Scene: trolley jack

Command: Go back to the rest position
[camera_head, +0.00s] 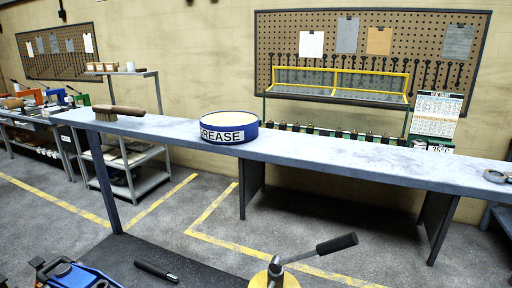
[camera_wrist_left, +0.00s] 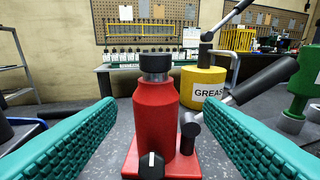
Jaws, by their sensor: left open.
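In the left wrist view, the two teal ridged fingers of my left gripper (camera_wrist_left: 148,106) are spread wide apart. A red bottle jack (camera_wrist_left: 156,115) with a dark cap stands upright on a red base, seen between the fingers. Gaps show on both sides of it, and I cannot tell how far ahead of the fingertips it is. My left gripper is not visible in the head view. My right gripper is in neither view.
A long grey bench (camera_head: 330,158) crosses the head view, carrying a blue grease tin (camera_head: 229,136) and a brush (camera_head: 120,110). A yellow grease container (camera_wrist_left: 203,88) with a lever stands behind the red jack. Green equipment (camera_wrist_left: 306,80) is at right. Floor shows beyond the bench.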

